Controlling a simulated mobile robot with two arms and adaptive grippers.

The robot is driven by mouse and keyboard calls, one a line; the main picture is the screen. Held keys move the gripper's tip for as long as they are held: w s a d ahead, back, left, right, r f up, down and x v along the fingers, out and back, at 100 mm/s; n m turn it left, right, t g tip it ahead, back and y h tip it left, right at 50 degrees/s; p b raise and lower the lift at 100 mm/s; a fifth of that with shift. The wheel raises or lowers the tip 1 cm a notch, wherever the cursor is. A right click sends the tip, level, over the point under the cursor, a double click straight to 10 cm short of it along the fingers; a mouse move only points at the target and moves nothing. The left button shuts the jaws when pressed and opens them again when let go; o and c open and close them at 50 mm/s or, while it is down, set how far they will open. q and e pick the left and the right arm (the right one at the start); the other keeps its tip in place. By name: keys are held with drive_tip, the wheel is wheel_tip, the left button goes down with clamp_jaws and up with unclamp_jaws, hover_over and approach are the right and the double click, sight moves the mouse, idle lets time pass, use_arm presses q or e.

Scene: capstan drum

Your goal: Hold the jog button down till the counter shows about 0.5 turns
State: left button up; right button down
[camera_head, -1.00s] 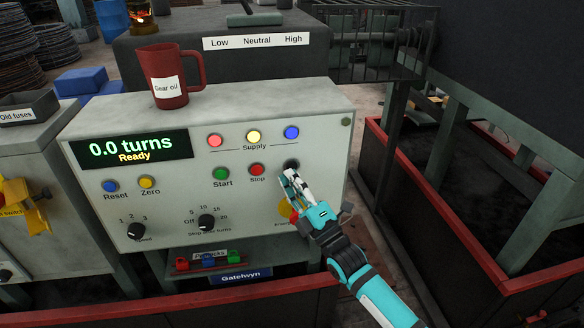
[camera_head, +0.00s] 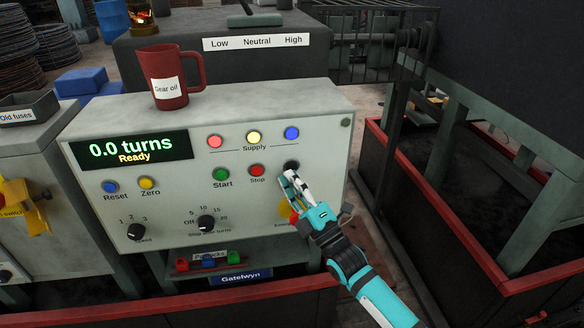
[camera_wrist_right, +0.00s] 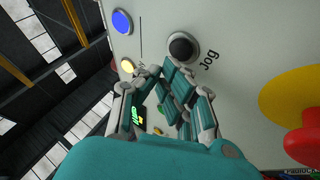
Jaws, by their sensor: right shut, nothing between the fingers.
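The jog button is black and round; it shows in the right wrist view (camera_wrist_right: 182,47) beside the label "Jog". In the head view the jog button (camera_head: 291,166) shows just above my right gripper (camera_head: 287,177). The right gripper is shut and empty. In the wrist view its fingertips (camera_wrist_right: 160,72) are just beside the button's edge; I cannot tell whether they touch the panel. My left gripper is not in view.
The grey panel also carries a green Start button (camera_head: 221,174), a red Stop button (camera_head: 257,171) and Supply lamps. A red emergency button on yellow (camera_wrist_right: 303,143) lies close to the gripper. A red Gear oil jug (camera_head: 168,78) stands on top.

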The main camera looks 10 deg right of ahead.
drive_tip(key=shift+w, duration=0.1)
drive_tip(key=shift+w, duration=0.35)
drive_tip(key=shift+w+b, duration=0.4)
drive_tip(key=shift+b, duration=0.05)
idle(0.6)
drive_tip(key=shift+s, duration=0.15)
idle(3.4)
drive_tip(key=shift+s+p, duration=0.55)
drive_tip(key=shift+s, duration=0.15)
drive_tip(key=shift+s, duration=0.1)
drive_tip(key=s+p, duration=0.2)
drive_tip(key=s, duration=0.2)
drive_tip(key=shift+s+p, duration=0.4)
